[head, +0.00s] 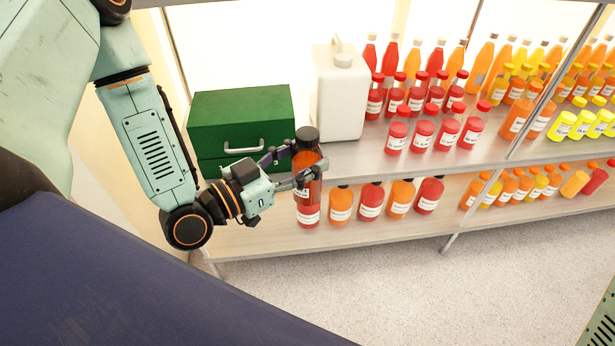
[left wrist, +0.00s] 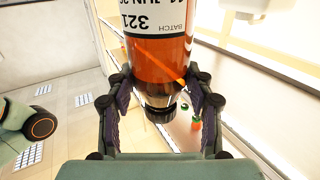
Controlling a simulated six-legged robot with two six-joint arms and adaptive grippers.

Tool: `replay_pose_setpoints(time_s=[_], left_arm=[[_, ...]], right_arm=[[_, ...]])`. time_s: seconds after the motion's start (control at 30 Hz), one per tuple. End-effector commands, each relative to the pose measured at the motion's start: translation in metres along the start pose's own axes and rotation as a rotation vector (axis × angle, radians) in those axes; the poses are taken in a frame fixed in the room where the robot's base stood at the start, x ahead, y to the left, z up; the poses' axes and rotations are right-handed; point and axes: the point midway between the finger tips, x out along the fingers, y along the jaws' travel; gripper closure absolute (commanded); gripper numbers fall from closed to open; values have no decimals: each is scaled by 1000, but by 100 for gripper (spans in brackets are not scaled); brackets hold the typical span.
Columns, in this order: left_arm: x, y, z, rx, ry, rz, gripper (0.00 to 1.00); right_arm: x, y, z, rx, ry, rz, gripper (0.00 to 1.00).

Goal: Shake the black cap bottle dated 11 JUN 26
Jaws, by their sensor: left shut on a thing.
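The black cap bottle (head: 308,162) holds orange-brown juice and is upright in the head view, in front of the lower shelf's left end. My left gripper (head: 296,165) is shut on it below the black cap (head: 307,136). In the left wrist view the bottle (left wrist: 158,58) sits between the two fingers of the left gripper (left wrist: 161,100). Its white label (left wrist: 155,18) appears upside down, with "321", "BATCH" and part of a date with "JUN"; the rest is cut off by the frame. My right gripper is not in view.
A green box (head: 240,112) and a white jug (head: 342,95) stand on the upper shelf (head: 420,170) near the held bottle. Several red, orange and yellow bottles fill both shelves to the right. The speckled floor (head: 400,290) in front is clear.

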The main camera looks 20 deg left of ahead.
Motion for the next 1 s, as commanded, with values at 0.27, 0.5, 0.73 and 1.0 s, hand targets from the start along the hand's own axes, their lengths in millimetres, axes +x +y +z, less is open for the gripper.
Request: replay_pose_setpoints(time_s=[0.27,0.5,0.73,1.0], left_arm=[[-12,20,0,4,2,-1,90],[-11,20,0,4,3,-2,90],[20,-33,1,-2,-2,4,90],[13,-25,-5,17,18,-14,90]], right_arm=[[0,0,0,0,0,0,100],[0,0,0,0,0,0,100],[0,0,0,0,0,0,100],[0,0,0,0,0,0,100]])
